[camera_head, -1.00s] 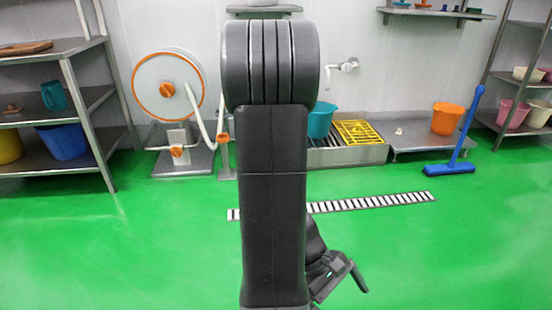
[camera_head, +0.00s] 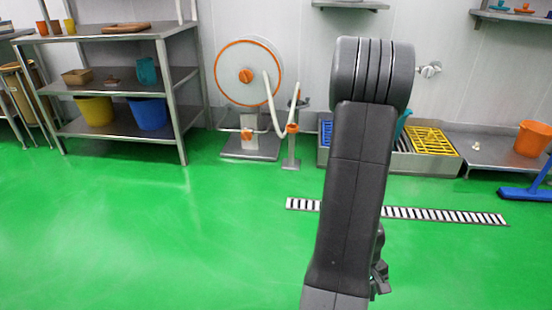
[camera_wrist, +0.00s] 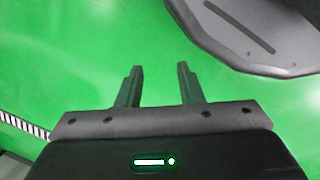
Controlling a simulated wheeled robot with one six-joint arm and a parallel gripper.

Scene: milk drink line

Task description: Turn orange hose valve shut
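The hose reel (camera_head: 230,78) is a white disc with an orange rim, standing against the back wall left of my arm. A pale hose (camera_head: 271,105) hangs from it. A small orange knob (camera_head: 247,134), which looks like the valve, sits low on the reel's stand; its setting is too small to tell. Another orange part (camera_head: 292,129) is on the short post beside it. My gripper (camera_wrist: 160,70) is open and empty above the green floor in the wrist view, far from the reel. In the head view it is mostly hidden behind my arm.
Steel shelves (camera_head: 118,74) with tubs stand left of the reel. A low basin with a yellow rack (camera_head: 430,141), an orange bucket (camera_head: 533,138) and a blue squeegee (camera_head: 530,192) are at right. A striped floor drain (camera_head: 440,214) lies ahead. The green floor is clear.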

